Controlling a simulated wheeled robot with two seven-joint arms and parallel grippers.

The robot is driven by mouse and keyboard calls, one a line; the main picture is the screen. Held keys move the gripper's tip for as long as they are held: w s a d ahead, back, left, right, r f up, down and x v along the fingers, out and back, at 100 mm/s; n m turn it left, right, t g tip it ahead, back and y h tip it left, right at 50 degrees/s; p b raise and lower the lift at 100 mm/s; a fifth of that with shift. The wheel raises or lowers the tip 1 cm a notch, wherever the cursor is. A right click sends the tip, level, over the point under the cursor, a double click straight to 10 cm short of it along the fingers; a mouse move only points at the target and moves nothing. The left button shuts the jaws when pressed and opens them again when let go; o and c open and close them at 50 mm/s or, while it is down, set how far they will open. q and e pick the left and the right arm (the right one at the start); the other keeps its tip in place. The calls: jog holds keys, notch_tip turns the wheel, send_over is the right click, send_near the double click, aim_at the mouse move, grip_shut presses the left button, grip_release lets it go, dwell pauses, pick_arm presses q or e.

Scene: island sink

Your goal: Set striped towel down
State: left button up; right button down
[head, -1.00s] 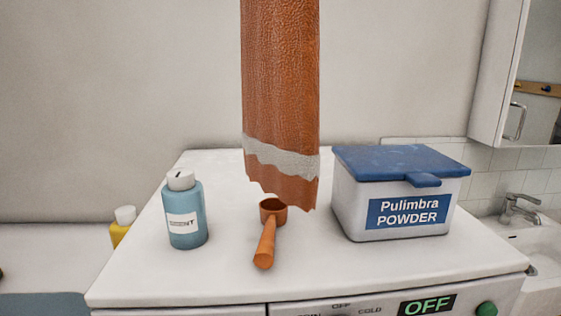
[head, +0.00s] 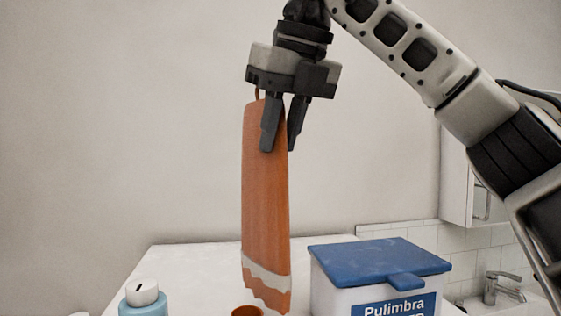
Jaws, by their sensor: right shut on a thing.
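The striped towel (head: 264,200) is orange with a pale wavy band near its lower end. It hangs upright from my right gripper (head: 279,148), whose fingers are shut on its upper part. A small loop shows at the towel's top. The towel hangs over the white machine top (head: 190,265), behind the orange scoop (head: 247,311) in the picture. Its bottom edge is near the picture's lower border, and I cannot tell whether it touches the top. My left gripper is not in view.
A blue-lidded powder box (head: 375,262) stands right of the towel. A teal bottle with a white cap (head: 142,294) stands to the left. A sink tap (head: 503,288) and a wall cabinet (head: 456,185) are at the far right. The machine top between bottle and towel looks clear.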

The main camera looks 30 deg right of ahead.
aim_at(281, 160)
jog(key=f, duration=0.4)
jog(key=shift+w+d, duration=0.2)
jog(key=shift+w, duration=0.2)
jog(key=c, duration=1.2)
grip_release()
jog(key=shift+c, duration=0.2)
